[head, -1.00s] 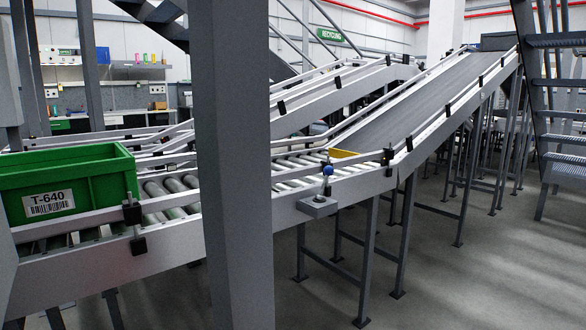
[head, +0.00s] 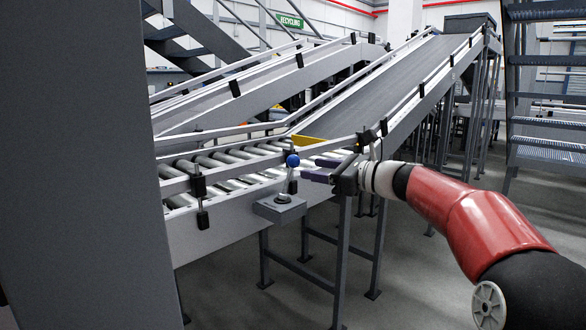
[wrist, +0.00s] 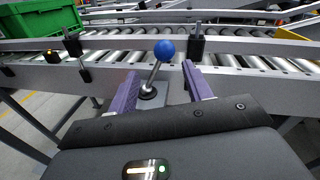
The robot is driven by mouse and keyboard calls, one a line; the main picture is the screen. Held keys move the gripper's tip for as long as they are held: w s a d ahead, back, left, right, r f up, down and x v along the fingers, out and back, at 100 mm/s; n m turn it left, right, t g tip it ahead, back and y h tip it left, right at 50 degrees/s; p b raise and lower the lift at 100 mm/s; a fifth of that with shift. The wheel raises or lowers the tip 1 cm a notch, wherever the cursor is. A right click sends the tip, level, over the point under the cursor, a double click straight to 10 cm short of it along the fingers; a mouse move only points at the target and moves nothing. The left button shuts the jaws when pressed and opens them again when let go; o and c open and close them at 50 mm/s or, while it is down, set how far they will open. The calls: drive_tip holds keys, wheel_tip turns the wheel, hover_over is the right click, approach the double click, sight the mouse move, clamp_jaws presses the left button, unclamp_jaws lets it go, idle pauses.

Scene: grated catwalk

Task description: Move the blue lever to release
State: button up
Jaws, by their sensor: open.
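The blue lever (head: 293,161) has a round blue knob on a thin metal rod. It rises from a grey box (head: 279,208) fixed to the side of the roller conveyor. In the wrist view the blue knob (wrist: 164,50) shows ahead, with its rod leaning a little to the right as it rises. My gripper (head: 312,168) comes in from the right in the head view, open, its purple fingers pointing at the lever. In the wrist view the fingers of my gripper (wrist: 160,85) stand apart, left and right of the rod. I see no contact with it.
The roller conveyor (head: 222,229) runs behind the lever, with black guide brackets (head: 198,187) along its rail. A yellow piece (head: 313,141) lies across the rollers. A large grey pillar (head: 75,160) fills the left. A green bin (wrist: 38,20) shows on the conveyor.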

sight(299, 162)
drive_tip(key=shift+m, duration=0.3)
drive_tip(key=x, duration=0.5)
drive_tip(key=r+x, duration=0.1)
drive_tip(key=x, duration=0.1)
drive_tip(key=shift+w+p, duration=0.35)
drive_tip(key=shift+w, duration=0.15)
drive_tip(key=shift+f, duration=0.1)
drive_tip(key=shift+a, duration=0.1)
drive_tip(key=c, duration=0.9)
